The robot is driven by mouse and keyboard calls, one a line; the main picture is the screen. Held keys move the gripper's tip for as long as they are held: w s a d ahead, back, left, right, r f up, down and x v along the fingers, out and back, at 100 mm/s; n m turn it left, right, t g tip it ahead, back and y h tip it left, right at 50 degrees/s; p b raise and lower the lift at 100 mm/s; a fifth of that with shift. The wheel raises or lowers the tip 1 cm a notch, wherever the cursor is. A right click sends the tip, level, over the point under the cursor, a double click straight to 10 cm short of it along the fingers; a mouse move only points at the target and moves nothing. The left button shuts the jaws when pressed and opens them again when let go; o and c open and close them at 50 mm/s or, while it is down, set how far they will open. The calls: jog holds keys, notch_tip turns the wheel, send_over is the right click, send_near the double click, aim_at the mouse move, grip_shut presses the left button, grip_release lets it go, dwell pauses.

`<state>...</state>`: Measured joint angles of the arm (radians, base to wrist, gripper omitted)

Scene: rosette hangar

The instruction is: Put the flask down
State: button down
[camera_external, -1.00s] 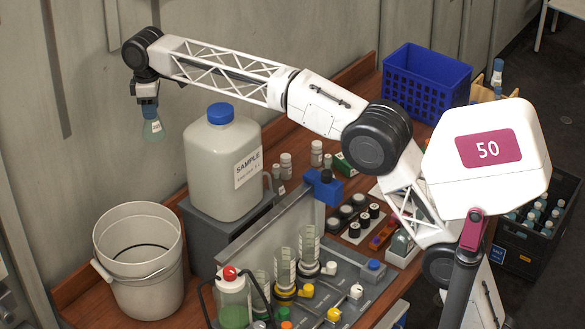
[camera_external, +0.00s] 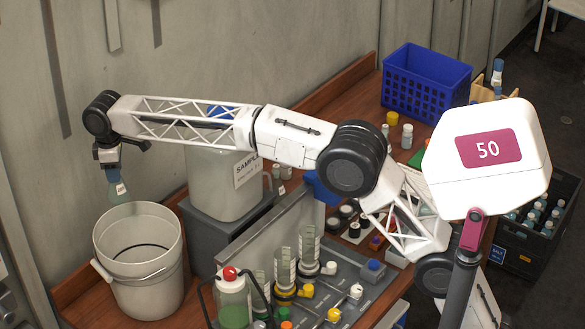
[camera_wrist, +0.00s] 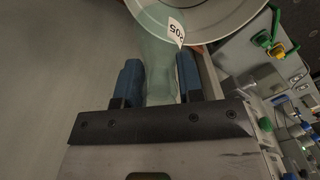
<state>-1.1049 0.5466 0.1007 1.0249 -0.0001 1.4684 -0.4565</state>
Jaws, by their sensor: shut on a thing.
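The flask (camera_external: 118,191) is pale teal glass with a white label. It hangs from my gripper (camera_external: 112,172), with its wide end down, just above the rim of the white bucket (camera_external: 137,290) as seen in the external view. In the wrist view the flask (camera_wrist: 158,75) sits between the two blue fingers of my gripper (camera_wrist: 158,82), which are shut on its neck. The label reads 205 there. The round rim of the bucket (camera_wrist: 240,35) shows behind the flask. I cannot tell whether the flask is over the bucket's opening or behind it.
A large sample jug (camera_external: 222,185) stands on a grey block right of the bucket, partly behind my arm. A rack with cylinders (camera_external: 310,245) and valves is at the front. A blue basket (camera_external: 427,82) stands at the back. A grey wall (camera_external: 40,130) is close on the left.

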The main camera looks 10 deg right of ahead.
jog(key=s+f+n, duration=0.5)
jog(key=f, duration=0.6)
jog(key=s+f+n, duration=0.5)
jog(key=f+n, duration=0.1)
jog(key=f, duration=0.4)
jog(key=shift+d+f+n, duration=0.2)
jog(key=shift+f+n, duration=0.1)
jog(key=shift+f, duration=0.05)
jog(key=shift+f, duration=0.1)
jog(key=shift+f, duration=2.4)
jog(key=shift+f, duration=2.5)
jog(key=shift+f, duration=0.1)
jog(key=c, duration=0.8)
grip_release()
jog(key=shift+o, duration=0.2)
